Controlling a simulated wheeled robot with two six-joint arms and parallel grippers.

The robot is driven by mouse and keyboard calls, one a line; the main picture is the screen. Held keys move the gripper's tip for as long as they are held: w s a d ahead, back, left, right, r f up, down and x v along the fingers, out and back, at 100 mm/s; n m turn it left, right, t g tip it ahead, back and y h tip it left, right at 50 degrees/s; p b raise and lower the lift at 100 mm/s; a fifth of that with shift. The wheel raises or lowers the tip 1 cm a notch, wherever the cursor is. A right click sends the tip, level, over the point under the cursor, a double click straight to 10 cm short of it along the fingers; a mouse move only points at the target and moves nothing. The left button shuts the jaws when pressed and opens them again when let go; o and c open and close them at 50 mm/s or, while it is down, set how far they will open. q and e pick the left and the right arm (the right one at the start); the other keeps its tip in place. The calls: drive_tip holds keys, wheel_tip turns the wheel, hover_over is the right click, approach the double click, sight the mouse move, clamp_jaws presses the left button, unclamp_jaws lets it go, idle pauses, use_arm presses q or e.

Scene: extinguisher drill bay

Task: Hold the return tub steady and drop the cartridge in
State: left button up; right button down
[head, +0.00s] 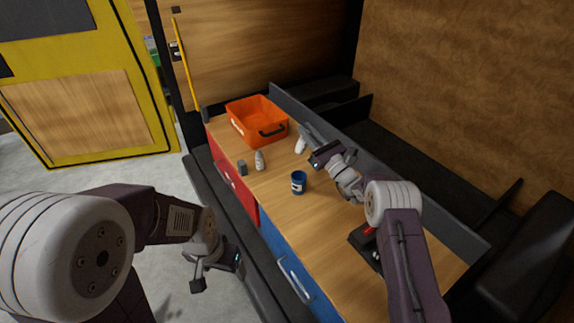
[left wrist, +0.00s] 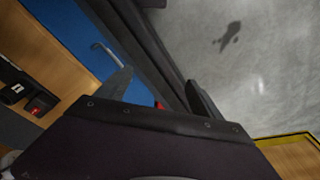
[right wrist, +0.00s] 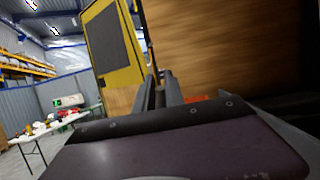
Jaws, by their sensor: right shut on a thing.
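The orange return tub (head: 244,127) stands at the far end of the wooden counter, its dark handle facing the near side. My right gripper (head: 304,137) is shut on a small white cartridge (head: 300,146) and holds it to the right of the tub, apart from it. In the right wrist view the fingers (right wrist: 160,88) are close together and a bit of the orange tub (right wrist: 196,99) shows behind them. My left gripper (head: 216,270) is open and empty, low beside the counter's front, well away from the tub. Its spread fingers show in the left wrist view (left wrist: 160,92).
A grey-white bottle (head: 259,161), a small dark grey cylinder (head: 242,168) and a blue cup (head: 298,184) stand on the counter (head: 318,225). A black device with a red part (head: 363,241) sits at the near right. A grey rail (head: 385,160) runs along the back edge.

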drive_tip(key=shift+s, duration=0.1)
drive_tip(key=shift+d+r, duration=0.1)
use_arm(q)
drive_tip(key=w+d+r+m+t+h, duration=0.15)
drive_tip(key=w+r+m+t, duration=0.25)
drive_tip(key=w+m, duration=0.65)
drive_tip(key=w+d+r+m+t+h, duration=0.1)
drive_tip(key=w+d+r+m+t, duration=0.25)
drive_tip(key=w+m, duration=0.7)
drive_tip(key=w+d+r+m+t+h, duration=0.1)
drive_tip(key=w+r+m+t, duration=0.35)
drive_tip(key=w+m, duration=0.55)
drive_tip(key=w+d+f+m+h, duration=0.3)
drive_tip(key=d+f+m+h, duration=0.1)
drive_tip(key=m, duration=0.6)
drive_tip(key=g, duration=0.3)
approach(294, 186)
drive_tip(key=shift+s+a+r, duration=0.15)
drive_tip(key=shift+s+r, duration=0.05)
drive_tip(key=shift+r, duration=0.05)
drive_tip(key=shift+s+f, duration=0.15)
drive_tip(key=shift+f, duration=0.05)
drive_tip(key=x, duration=1.2)
drive_tip(key=shift+r, duration=0.2)
